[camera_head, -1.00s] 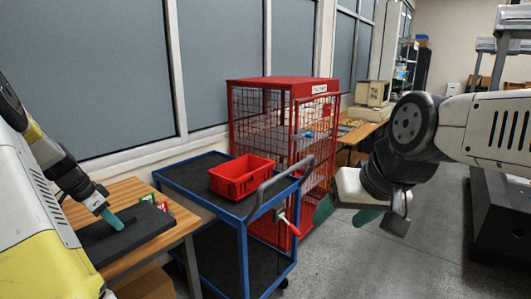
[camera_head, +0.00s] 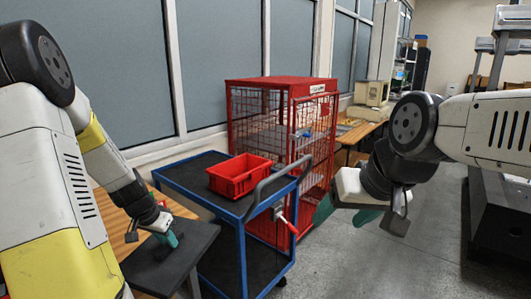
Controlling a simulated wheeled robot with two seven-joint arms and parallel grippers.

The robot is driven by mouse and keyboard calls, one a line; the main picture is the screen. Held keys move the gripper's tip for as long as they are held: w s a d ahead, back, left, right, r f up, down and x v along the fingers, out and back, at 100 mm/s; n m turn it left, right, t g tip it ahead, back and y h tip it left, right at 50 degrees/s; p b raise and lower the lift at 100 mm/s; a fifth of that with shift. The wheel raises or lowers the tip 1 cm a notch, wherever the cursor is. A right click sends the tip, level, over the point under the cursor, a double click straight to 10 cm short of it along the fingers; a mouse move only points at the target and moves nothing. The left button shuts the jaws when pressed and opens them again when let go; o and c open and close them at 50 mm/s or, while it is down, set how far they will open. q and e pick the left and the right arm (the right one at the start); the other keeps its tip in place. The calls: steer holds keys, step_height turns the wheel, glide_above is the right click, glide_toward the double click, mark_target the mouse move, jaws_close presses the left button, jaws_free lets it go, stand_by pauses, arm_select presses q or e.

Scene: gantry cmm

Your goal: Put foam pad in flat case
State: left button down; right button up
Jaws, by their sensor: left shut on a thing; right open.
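A dark grey flat slab, which looks like the foam pad (camera_head: 190,250), is at the lower left, jutting past the wooden table's right edge. My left gripper (camera_head: 168,239) is shut on it, with its teal fingers at the slab's upper surface. My forearm hides part of the table behind it. I cannot tell how far the slab is above the tabletop. My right gripper (camera_head: 346,213) is open and empty over the floor, right of the cart. I cannot make out a flat case in this view.
The wooden table (camera_head: 115,222) is at the left. A blue-framed cart (camera_head: 190,187) with a dark top carries a red bin (camera_head: 238,177). A red mesh cage (camera_head: 270,120) stands behind it. The grey floor (camera_head: 400,265) at right is open.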

arm_select(q)
steer(key=d+f+n+y, duration=0.1)
steer(key=d+f+n, duration=0.2)
steer(key=d, duration=1.2)
steer(key=shift+x, duration=1)
steer(key=shift+s+a+n, duration=0.3)
steer(key=shift+a, duration=0.15)
steer(key=shift+s+r, duration=0.1)
steer(key=shift+s, duration=0.3)
steer(key=shift+d, duration=0.1)
